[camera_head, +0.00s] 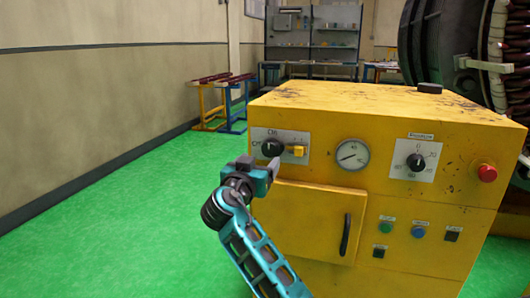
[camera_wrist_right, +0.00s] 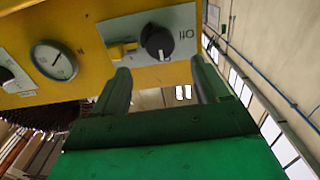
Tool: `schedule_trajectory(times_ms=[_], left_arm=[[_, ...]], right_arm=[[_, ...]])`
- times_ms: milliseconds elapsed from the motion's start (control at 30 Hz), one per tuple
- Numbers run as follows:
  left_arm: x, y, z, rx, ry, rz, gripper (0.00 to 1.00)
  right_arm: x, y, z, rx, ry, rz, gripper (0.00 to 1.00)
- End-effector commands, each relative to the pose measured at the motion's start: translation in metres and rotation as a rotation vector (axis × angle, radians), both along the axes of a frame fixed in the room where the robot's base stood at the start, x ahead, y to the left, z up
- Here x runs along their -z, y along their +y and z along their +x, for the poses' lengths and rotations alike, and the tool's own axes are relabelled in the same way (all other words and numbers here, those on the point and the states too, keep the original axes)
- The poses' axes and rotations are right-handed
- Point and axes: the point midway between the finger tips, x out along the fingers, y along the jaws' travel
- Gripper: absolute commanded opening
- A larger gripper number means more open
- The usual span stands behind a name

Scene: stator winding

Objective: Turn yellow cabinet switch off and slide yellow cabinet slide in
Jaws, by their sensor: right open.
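The yellow cabinet (camera_head: 320,105) stands ahead in the head view. On its upper left front is a grey plate with a black rotary switch (camera_head: 273,147) and a small yellow slide (camera_head: 296,151) to its right. My right gripper (camera_head: 262,167) is just below and in front of the switch. In the right wrist view the plate appears upside down, with the black switch (camera_wrist_right: 157,42) and the yellow slide (camera_wrist_right: 123,49) beyond the fingertips. There my right gripper (camera_wrist_right: 163,77) is open and empty, with the switch roughly between its fingers in the picture. My left gripper is not in view.
The cabinet front also has a round gauge (camera_head: 352,155), a second black knob (camera_head: 416,162), a red button (camera_head: 487,173) and a door with a black handle (camera_head: 345,235). The green floor (camera_head: 110,225) left of the cabinet is clear.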

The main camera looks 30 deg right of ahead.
Motion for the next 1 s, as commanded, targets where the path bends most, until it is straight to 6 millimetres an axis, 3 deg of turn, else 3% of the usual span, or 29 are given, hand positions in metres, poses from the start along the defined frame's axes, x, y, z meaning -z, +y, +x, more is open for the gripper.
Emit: schedule_trajectory(times_ms=[200, 400, 867, 1000], left_arm=[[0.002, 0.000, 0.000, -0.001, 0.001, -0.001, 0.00], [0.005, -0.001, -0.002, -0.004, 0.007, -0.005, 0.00], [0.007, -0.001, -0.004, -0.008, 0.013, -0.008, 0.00], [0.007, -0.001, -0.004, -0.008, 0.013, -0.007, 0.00]], right_arm=[[-0.001, -0.037, 0.030, 0.003, -0.001, -0.002, 0.74], [0.000, -0.058, 0.049, -0.001, 0.001, -0.001, 0.74], [0.000, -0.066, 0.056, -0.002, 0.001, 0.001, 0.74], [0.000, -0.066, 0.056, -0.002, 0.001, 0.001, 0.61]])
